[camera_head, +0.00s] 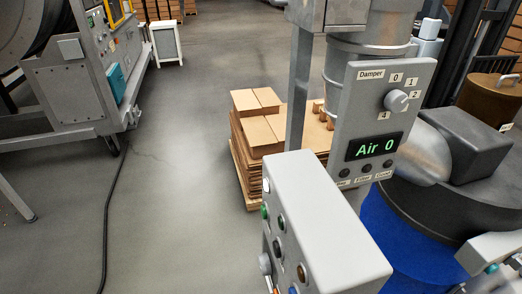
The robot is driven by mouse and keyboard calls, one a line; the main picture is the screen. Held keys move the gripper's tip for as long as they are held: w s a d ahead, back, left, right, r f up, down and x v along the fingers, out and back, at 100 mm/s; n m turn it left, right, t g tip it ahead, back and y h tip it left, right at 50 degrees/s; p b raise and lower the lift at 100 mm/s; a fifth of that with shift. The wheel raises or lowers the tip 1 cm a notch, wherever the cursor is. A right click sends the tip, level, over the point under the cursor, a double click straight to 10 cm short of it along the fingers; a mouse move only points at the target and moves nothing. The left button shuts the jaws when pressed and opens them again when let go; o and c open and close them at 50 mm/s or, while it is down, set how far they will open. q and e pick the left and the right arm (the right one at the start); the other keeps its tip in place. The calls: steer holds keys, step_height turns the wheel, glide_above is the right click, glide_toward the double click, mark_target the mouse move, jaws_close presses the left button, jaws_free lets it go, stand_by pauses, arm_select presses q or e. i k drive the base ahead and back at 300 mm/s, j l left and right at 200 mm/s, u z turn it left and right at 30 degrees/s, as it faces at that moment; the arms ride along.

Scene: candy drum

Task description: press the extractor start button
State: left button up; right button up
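A grey control box (328,222) stands at the lower middle, its button face turned to the left and seen at a steep angle. A green button (265,211) sits near the top of that face, and a dark button (281,222) is beside it. I cannot read any labels there, so I cannot tell which one is the extractor start button. Above it, a grey damper panel (352,118) has a dial knob (397,100) and a lit display (374,146) reading "Air 0". Three small lamps below the display look dark. Neither gripper is in view.
Flat cardboard stacks (262,135) lie on a pallet behind the control box. A large drum machine (75,80) stands at the left, with a black cable (112,220) on the floor. A blue drum (405,250) is at the right. The middle floor is clear.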

mark_target(264, 214)
steer(key=i+j+z, duration=0.15)
steer(key=j+z, duration=0.3)
steer(key=j, duration=0.35)
steer(key=j+z, duration=0.45)
steer(key=j, duration=0.4)
steer(key=j+z, duration=0.45)
steer(key=j, duration=0.4)
steer(key=k, duration=0.05)
